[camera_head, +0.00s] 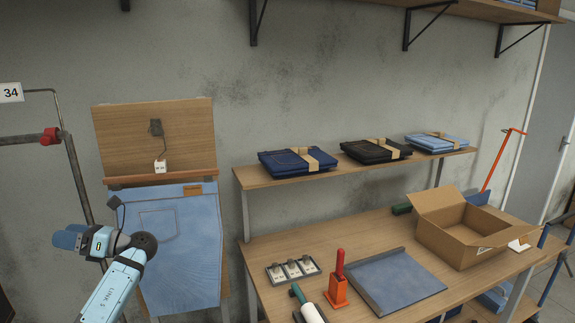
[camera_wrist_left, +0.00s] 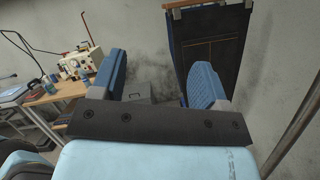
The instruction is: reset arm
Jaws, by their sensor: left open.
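My left arm comes in at the lower left of the head view, light blue with a dark joint. Its gripper (camera_head: 70,238) points left, in front of the hanging rail stand and left of the blue denim panel. In the left wrist view the gripper (camera_wrist_left: 155,80) has its two blue fingers wide apart, with nothing between them. My right arm and gripper are not in view.
A wooden board with denim (camera_head: 178,245) stands right of my arm. The workbench (camera_head: 270,248) holds an open cardboard box (camera_head: 465,240) and tools. A shelf (camera_head: 245,177) carries folded jeans. The wrist view shows a sewing machine (camera_wrist_left: 82,68) and a dark hanging garment (camera_wrist_left: 215,45).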

